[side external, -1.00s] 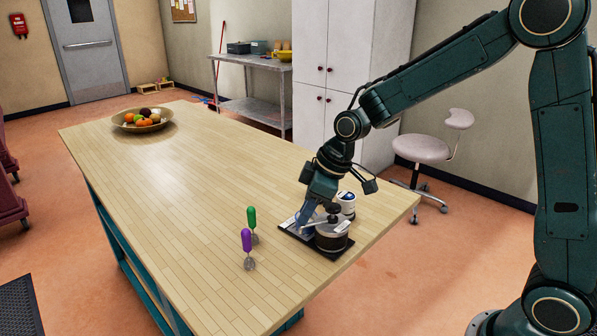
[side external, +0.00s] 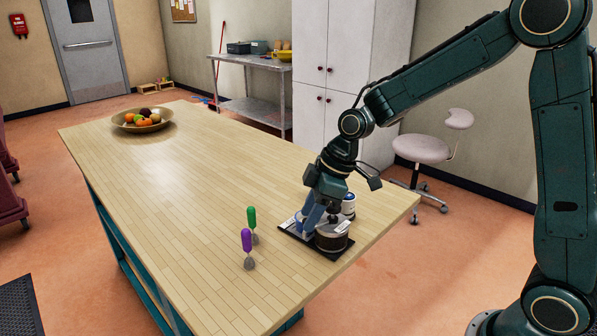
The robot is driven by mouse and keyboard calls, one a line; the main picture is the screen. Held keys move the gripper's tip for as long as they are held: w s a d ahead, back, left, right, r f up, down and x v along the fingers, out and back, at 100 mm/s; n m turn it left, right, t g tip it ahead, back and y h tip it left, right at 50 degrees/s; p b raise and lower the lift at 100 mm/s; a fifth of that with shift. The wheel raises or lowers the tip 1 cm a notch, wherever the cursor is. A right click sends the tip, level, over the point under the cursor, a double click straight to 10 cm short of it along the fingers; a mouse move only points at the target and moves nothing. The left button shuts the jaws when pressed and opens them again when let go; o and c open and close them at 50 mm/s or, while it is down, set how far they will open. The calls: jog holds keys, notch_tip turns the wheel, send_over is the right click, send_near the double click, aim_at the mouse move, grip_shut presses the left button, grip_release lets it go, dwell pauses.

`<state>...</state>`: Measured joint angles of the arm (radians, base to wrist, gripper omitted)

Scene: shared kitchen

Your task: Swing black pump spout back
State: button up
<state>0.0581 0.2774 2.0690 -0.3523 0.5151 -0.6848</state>
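The jar (side external: 332,238) with a dark band and pale label stands at the front of a dark tray (side external: 325,256) near the table's right end. Its black pump top (side external: 334,219) shows only in part, close beside my gripper. I cannot make out the spout or its direction. My gripper (side external: 314,222) points down just left of the pump top. It looks close to or touching the pump; contact cannot be told. The fingertips are too small and covered to show whether they are open or shut.
A white and blue container (side external: 348,206) stands behind the jar, and a small blue and white item (side external: 300,224) is left of it. A fruit bowl (side external: 141,121) is far away; the tabletop between is clear.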

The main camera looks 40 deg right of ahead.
jog(key=shift+r, duration=0.15)
jog(key=v, duration=1.3)
jog(key=shift+r, duration=0.25)
jog(key=shift+s, duration=0.2)
jog(key=s+d+m+t+h, duration=0.2)
jog(key=s+m, duration=0.7)
jog(key=s, duration=1.1)
jog(key=shift+s+f+m+t+h, duration=0.3)
jog(key=shift+f+h, duration=0.1)
jog(key=shift+h, duration=0.3)
